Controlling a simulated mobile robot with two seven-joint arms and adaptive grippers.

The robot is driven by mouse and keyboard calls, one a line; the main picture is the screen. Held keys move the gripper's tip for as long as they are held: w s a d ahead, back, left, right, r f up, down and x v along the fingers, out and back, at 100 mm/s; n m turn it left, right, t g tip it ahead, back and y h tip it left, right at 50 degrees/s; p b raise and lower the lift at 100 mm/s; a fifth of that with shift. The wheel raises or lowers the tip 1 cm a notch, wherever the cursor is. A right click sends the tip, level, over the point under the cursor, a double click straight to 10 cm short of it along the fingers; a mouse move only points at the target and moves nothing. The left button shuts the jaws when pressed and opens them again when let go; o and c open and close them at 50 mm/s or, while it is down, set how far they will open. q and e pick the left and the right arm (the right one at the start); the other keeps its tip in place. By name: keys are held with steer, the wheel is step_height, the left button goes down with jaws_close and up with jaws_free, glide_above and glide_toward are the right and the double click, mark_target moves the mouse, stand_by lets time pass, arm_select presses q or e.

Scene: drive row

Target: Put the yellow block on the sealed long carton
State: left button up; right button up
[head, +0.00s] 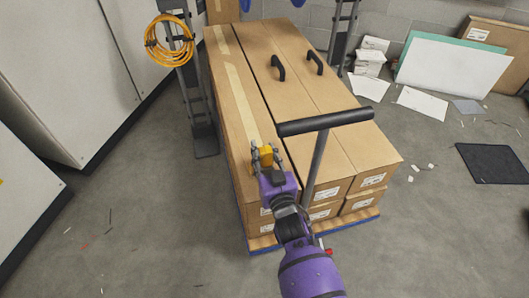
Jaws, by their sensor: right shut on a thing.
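My right gripper (265,154) comes in from the bottom and is shut on the yellow block (266,153). The block is over the near part of the left long carton (226,92), which has a pale tape strip along its top. I cannot tell whether the block touches the carton or hangs just above it. The fingers and wrist hide part of the block and of the carton's near end. My left gripper is not in view.
Other long cartons (335,108) lie to the right, with black handles (314,62) on top. A black T-bar (325,122) rises close right of my gripper. The stack sits on a blue-edged pallet (355,222). A post with an orange cable (169,44) stands left.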

steer(key=o, duration=1.3)
steer(key=shift+f, duration=0.1)
steer(key=shift+c, duration=0.2)
steer(key=shift+r, duration=0.35)
steer(key=s+d+f+g+h+p, duration=0.1)
steer(key=s+d+f, duration=0.3)
steer(key=s, duration=0.5)
steer(key=s+d+f+m+g+h+p, duration=0.1)
steer(key=s+d+f+g, duration=0.2)
steer(key=s, duration=0.6)
steer(key=s+d+f+h+p, duration=0.1)
steer(key=s+d+f, duration=0.35)
steer(key=s, duration=0.45)
steer(key=s+d+g, duration=0.2)
steer(key=s, duration=0.7)
steer(key=s+d+f+m+g, duration=0.1)
steer(key=s+d+g, duration=0.2)
steer(key=s, duration=0.6)
steer(key=s+d+f+g+h, duration=0.1)
steer(key=s+d+g, duration=0.1)
steer(key=s, duration=0.7)
steer(key=shift+s+d+f, duration=0.25)
steer(key=shift+s+d, duration=0.05)
